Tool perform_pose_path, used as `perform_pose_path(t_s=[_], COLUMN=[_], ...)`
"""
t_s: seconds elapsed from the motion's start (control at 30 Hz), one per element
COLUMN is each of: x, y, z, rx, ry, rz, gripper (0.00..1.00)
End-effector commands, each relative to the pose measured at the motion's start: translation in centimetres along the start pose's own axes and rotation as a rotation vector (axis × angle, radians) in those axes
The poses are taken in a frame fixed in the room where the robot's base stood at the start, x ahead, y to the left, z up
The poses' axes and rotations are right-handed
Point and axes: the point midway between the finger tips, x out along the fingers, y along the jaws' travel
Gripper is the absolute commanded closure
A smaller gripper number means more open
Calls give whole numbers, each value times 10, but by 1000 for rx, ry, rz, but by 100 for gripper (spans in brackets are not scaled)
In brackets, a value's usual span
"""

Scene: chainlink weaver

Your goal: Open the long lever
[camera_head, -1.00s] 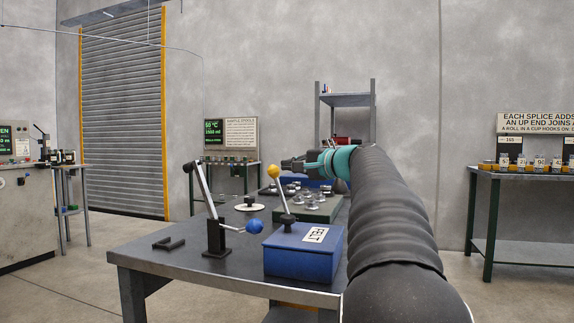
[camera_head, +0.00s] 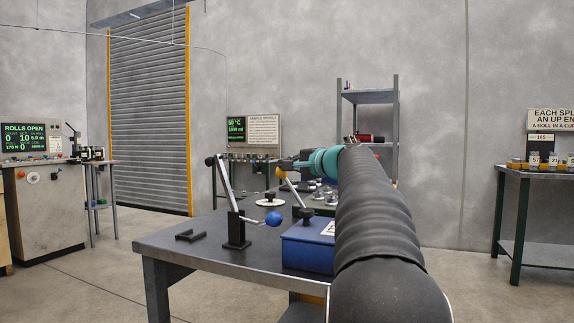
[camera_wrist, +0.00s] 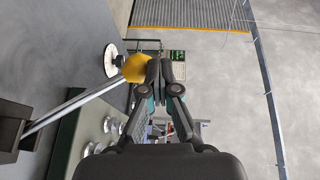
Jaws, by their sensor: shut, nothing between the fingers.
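Two levers stand on the dark table; I cannot tell which is the long lever. The other is a pale rod (camera_head: 225,187) on a black stand (camera_head: 237,233), with a black knob on top and a blue ball (camera_head: 273,219) on a side arm. My gripper (camera_head: 276,164) is shut at the yellow ball. In the wrist view, the shut fingertips (camera_wrist: 162,70) are right beside the yellow ball (camera_wrist: 135,68), seemingly touching it.
A black bracket (camera_head: 190,236) lies at the table's left (camera_head: 165,247). Several metal pieces (camera_head: 322,193) sit behind the box, partly hidden by my arm. A console (camera_head: 38,195) stands left, another table (camera_head: 530,171) right. Floor between is clear.

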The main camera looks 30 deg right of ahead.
Motion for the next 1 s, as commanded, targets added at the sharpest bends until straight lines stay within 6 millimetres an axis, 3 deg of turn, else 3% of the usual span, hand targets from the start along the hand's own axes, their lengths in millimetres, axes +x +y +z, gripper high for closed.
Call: perform_pose_path(t_s=[0.37,0.57,1.0], x=[0,-13,-84], y=[-1,-18,-65], z=[1,6,10], rx=[1,-2,-2], ry=[-3,-9,-3], rz=[1,-1,-2], gripper=[100,100,100])
